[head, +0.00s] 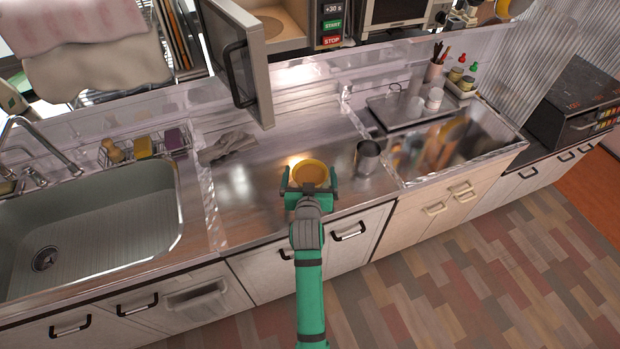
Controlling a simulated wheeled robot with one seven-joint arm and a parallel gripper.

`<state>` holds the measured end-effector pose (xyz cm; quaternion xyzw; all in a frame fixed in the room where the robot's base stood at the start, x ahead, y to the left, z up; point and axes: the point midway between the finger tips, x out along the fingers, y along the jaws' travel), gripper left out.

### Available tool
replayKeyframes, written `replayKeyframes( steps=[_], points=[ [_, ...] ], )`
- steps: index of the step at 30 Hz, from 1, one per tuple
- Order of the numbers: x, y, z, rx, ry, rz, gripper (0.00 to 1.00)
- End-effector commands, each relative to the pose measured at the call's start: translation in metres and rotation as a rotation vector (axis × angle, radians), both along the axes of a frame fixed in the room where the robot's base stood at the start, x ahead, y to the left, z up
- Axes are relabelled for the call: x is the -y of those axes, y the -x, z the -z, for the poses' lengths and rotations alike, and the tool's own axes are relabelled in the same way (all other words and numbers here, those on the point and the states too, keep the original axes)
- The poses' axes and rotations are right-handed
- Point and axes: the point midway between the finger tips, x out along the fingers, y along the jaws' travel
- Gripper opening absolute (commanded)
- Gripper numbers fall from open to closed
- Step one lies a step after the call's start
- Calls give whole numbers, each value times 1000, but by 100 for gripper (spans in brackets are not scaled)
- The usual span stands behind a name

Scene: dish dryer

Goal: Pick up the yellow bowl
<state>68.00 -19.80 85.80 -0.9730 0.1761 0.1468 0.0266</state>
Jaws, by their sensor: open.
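The yellow bowl (309,171) sits on the metal counter, left of a metal cup. My gripper (310,186) is at the near side of the bowl, with its green fingers apart and pointing toward it. The near part of the bowl is hidden behind the gripper. One finger shows at the left and one at the right of the bowl's near part. I cannot tell whether the fingers touch the bowl.
A metal cup (367,158) stands close on the right. A grey cloth (228,147) lies at the back left. A sink (90,235) is at left. The counter left of the bowl is clear.

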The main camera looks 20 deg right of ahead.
Motion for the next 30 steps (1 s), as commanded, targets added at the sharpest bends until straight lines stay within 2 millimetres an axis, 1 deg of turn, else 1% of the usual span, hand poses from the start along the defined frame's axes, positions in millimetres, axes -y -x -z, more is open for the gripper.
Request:
replayKeyframes(
  steps=[1,2,3,5,6,7,20,26,30],
  points=[
    [0,0,0,0,0,0,95],
    [0,0,0,0,0,0,88],
    [0,0,0,0,0,0,78],
    [0,0,0,0,0,0,64],
    [0,0,0,0,0,0,55],
    [0,0,-1,2,1,0,52],
    [0,0,-4,3,1,0,52],
    [0,0,-13,3,1,0,52],
    [1,0,-24,5,1,1,52]
  ],
)
